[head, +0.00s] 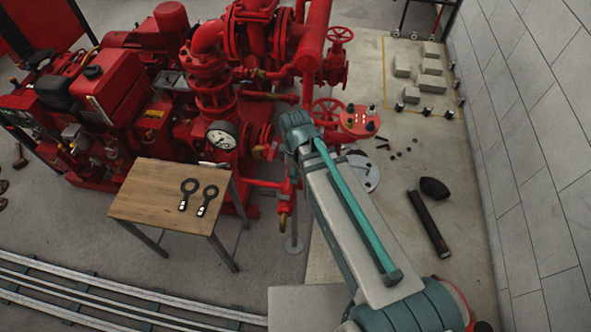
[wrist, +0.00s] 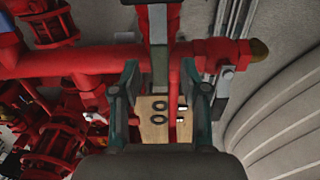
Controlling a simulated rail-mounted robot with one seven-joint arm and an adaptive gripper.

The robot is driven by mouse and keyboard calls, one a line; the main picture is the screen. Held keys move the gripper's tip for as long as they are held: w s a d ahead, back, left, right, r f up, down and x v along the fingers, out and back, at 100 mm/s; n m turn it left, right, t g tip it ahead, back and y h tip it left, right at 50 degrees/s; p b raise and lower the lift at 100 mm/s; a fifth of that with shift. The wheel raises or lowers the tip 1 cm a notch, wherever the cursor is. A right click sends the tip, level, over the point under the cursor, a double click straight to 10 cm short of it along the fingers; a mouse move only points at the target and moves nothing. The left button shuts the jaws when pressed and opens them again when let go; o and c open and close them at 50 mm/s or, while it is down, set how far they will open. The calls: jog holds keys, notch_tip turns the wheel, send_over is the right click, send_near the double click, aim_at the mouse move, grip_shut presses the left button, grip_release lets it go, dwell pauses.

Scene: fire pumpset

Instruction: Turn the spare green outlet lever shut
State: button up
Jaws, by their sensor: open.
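In the wrist view my gripper (wrist: 161,76) is open, with one dark teal finger on each side. A narrow upright bar, red above with a dull grey-green lower part (wrist: 160,68), shows between the fingertips. It looks like the green outlet lever, but I cannot be sure. I see no clear contact with either finger. A red pipe (wrist: 105,60) runs across behind it and ends at a brass outlet (wrist: 259,49) on the right. A grey lever (wrist: 223,83) hangs near that end, outside the right finger. In the head view my arm hides the gripper and the lever.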

grip_shut()
